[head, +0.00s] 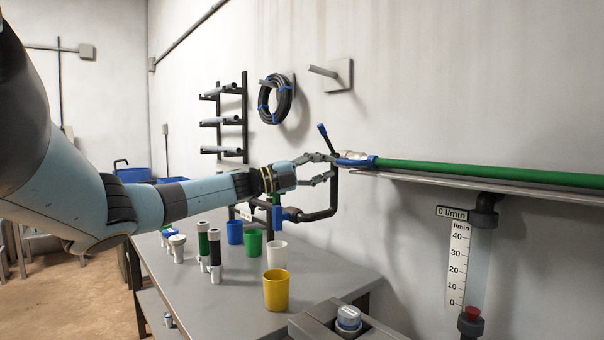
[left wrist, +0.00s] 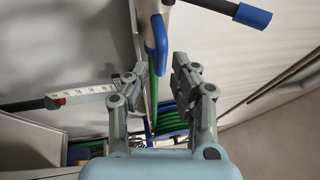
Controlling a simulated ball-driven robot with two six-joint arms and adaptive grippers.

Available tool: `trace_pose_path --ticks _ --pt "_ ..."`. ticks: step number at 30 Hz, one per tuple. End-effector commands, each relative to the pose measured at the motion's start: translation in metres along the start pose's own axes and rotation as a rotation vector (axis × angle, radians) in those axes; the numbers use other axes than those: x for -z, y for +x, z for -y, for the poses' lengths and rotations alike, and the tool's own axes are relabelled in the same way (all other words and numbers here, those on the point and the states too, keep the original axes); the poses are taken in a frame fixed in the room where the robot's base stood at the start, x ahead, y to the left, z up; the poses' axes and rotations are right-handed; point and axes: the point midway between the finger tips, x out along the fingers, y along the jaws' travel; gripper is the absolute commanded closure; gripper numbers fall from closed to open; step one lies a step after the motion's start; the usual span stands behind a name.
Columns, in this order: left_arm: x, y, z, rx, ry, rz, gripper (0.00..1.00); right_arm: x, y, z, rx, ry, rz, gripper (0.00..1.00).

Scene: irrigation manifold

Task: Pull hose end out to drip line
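The hose end shows in the head view as a pale fitting with a blue collar (head: 357,162) on the green hose (head: 470,173), which lies along a wall shelf. In the left wrist view the blue part (left wrist: 156,44) and a strip of green hose (left wrist: 153,95) show beyond the fingers. My left gripper (head: 332,167) is open at the fitting's left side. In the left wrist view its two fingers (left wrist: 158,82) stand apart, with no visible grip on the hose. I cannot tell whether a finger touches the fitting. My right gripper is not in view.
A black bent pipe (head: 334,200) with a blue fitting runs just below my gripper. A blue-tipped lever (head: 323,131) stands just above it. The grey table (head: 225,300) below holds cups and bottles. The shelf (head: 480,186) and a flow gauge (head: 460,255) are at right.

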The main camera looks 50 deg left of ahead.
Motion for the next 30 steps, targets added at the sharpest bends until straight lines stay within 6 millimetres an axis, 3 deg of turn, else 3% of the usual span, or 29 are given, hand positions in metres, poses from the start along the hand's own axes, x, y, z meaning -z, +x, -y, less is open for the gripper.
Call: trace_pose_path --ticks 6,12,30 --pt "-0.001 -0.041 -0.003 -0.010 0.001 0.000 0.75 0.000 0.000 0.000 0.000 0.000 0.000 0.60" --pt "-0.001 -0.061 -0.002 -0.006 0.000 0.001 0.75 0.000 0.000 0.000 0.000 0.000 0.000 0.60" --pt "-0.002 -0.068 -0.001 -0.001 0.000 0.004 0.75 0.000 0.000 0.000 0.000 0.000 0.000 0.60"
